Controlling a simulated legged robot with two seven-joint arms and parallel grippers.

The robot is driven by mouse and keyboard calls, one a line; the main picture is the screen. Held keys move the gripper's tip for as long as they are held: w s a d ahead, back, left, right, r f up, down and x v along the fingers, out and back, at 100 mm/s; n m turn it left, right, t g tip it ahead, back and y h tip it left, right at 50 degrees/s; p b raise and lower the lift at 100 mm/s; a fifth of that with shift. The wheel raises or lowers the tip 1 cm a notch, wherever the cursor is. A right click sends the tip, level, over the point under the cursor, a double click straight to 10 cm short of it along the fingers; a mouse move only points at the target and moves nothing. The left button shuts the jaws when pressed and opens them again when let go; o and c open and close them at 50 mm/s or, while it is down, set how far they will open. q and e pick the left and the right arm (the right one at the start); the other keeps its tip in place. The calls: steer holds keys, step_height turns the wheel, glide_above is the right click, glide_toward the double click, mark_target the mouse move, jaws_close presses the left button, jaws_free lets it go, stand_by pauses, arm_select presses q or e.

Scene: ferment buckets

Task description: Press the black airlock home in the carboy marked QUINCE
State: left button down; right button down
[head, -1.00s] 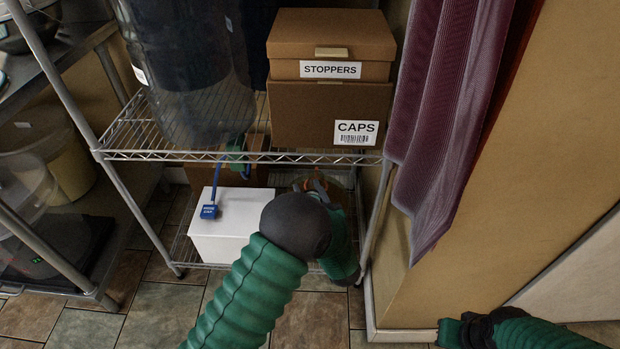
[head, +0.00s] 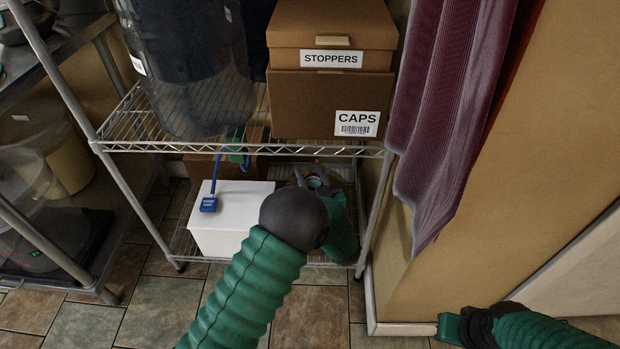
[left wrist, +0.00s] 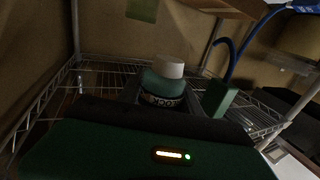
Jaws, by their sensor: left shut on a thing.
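My left arm reaches into the lower shelf, and my left gripper (head: 317,181) is small and partly hidden there beside a white box. In the left wrist view the gripper is shut on a teal piece with a pale round top (left wrist: 169,67) and a dark patterned band below. No QUINCE mark is readable. My right gripper (head: 452,328) is at the lower right, its jaws unclear.
A STOPPERS box (head: 300,45) sits on a CAPS box (head: 300,105) on the wire shelf (head: 240,149). Below is the white box (head: 222,235) with a blue tag (head: 208,204) on a cord. Purple cloth (head: 445,120) hangs at right. Tiled floor is open in front.

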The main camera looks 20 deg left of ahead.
arm_select(q)
steer(key=shift+w+a+f+b, duration=0.35)
steer(key=shift+w+b, duration=0.3)
steer(key=shift+w, duration=0.95)
steer(key=shift+w+a+f+b, duration=0.4)
steer(key=shift+w+b, duration=0.3)
steer(key=shift+w, duration=0.9)
steer(key=shift+w+a+f+b, duration=0.35)
steer(key=shift+w+b, duration=0.3)
steer(key=shift+w, duration=0.95)
steer(key=shift+w+a, duration=0.1)
steer(key=shift+w, duration=0.4)
steer(key=shift+w, duration=0.1)
steer(key=shift+w+a+b, duration=0.15)
steer(key=shift+w+b, duration=0.3)
steer(key=shift+w, duration=0.15)
steer(key=shift+f, duration=0.15)
steer(key=shift+f, duration=0.45)
